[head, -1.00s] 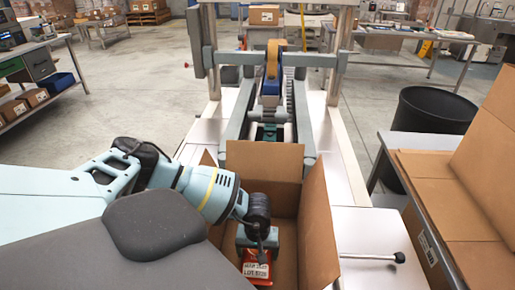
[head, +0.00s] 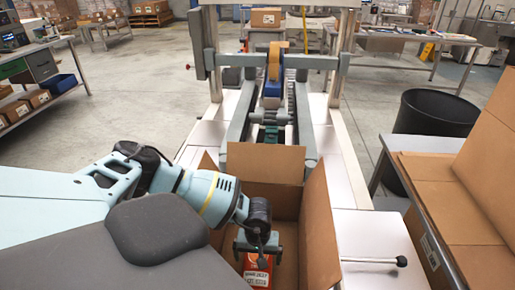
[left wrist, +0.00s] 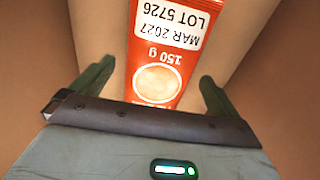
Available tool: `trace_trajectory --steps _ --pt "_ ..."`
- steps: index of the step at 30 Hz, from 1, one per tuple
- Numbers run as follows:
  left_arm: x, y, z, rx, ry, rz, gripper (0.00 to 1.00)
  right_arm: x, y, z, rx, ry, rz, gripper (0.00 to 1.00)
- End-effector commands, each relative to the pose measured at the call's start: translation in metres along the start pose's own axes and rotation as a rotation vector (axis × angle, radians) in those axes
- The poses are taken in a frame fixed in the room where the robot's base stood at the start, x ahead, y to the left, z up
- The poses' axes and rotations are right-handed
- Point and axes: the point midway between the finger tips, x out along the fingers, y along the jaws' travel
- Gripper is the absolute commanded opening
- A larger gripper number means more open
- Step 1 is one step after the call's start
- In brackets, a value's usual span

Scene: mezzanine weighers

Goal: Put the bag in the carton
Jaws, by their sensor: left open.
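The open cardboard carton (head: 318,228) stands in front of me with its flaps raised. The red bag (head: 257,278), with a white date and lot label, is inside it. In the left wrist view the bag (left wrist: 158,60) lies between the two green fingers, with a gap on each side. My left gripper (head: 257,252) reaches down into the carton over the bag with its jaws open; its fingers also show in the left wrist view (left wrist: 155,85). The lower end of the bag is cut off in the head view. My right gripper is not in view.
A carton-sealing machine (head: 271,90) with a tape roll stands behind the carton. Flat cardboard (head: 440,185) lies on a table at the right, by a black bin (head: 430,112). A lever with a black knob (head: 401,261) sticks out right of the carton.

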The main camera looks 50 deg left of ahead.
Motion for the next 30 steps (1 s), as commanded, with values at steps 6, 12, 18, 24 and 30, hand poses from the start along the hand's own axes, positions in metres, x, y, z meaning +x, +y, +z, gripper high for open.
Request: trace_trajectory --steps 6,12,18,24,30 --pt "-0.038 0.001 -0.002 -0.001 0.006 0.004 1.0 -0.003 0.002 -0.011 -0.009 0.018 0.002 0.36" --pt "-0.08 0.001 -0.002 0.0 0.005 0.006 1.0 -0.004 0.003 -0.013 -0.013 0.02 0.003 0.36" --pt "-0.112 0.001 -0.001 0.0 0.004 0.004 1.0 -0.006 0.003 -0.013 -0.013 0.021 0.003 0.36" --pt "-0.127 0.0 -0.001 0.0 0.002 0.001 1.0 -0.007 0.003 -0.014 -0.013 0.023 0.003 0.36" --pt "-0.129 0.0 0.0 0.0 0.001 0.0 1.0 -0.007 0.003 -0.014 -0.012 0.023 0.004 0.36"
